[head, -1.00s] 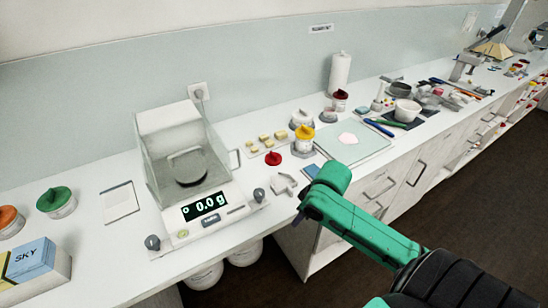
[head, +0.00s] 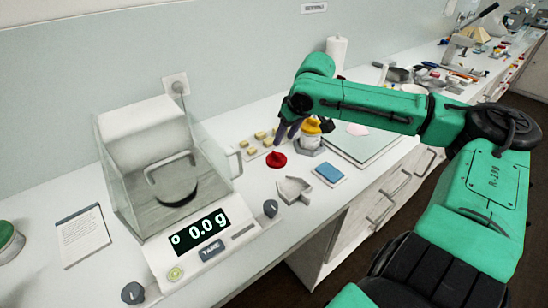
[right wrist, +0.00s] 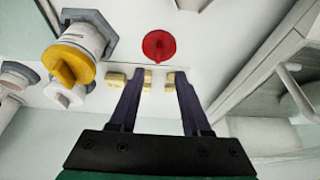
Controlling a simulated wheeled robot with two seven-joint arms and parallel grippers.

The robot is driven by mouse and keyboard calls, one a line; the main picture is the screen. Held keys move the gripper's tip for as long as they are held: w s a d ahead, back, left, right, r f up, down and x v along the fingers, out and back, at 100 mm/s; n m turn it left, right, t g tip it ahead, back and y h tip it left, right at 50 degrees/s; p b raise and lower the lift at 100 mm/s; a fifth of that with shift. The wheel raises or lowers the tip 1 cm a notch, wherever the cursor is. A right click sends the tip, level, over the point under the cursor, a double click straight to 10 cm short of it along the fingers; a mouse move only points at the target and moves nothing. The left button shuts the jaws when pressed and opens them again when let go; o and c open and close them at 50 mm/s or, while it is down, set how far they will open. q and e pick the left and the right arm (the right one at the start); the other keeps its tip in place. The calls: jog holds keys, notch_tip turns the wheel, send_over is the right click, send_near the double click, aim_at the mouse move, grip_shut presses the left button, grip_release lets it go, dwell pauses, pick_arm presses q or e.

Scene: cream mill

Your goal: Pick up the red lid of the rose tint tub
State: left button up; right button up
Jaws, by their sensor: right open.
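The red lid (head: 276,160) lies on the white counter, right of the balance, with its raised grip upward. In the right wrist view the same lid (right wrist: 159,46) sits just beyond the fingertips, apart from them. My right gripper (head: 288,130) hangs over the counter behind the lid in the head view. The wrist view shows its two dark fingers (right wrist: 155,82) spread apart, with nothing held between them. I cannot tell which tub is the rose tint one. My left gripper is not in view.
A yellow-lidded tub (head: 309,138) stands close to the right of the lid. Small yellow blocks (head: 248,143) lie behind it. The glass-walled balance (head: 207,245) stands left, reading 0.0 g.

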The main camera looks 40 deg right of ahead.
aim_at(277, 154)
jog(key=x, duration=0.3)
jog(key=shift+d+f, duration=0.1)
jog(key=shift+f, duration=0.1)
jog(key=x, duration=0.5)
jog(key=shift+w+d+f, duration=0.1)
jog(key=shift+f, duration=0.15)
jog(key=shift+w+f, duration=0.2)
jog(key=shift+w, duration=0.05)
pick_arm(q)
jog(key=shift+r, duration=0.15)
pick_arm(e)
grip_shut()
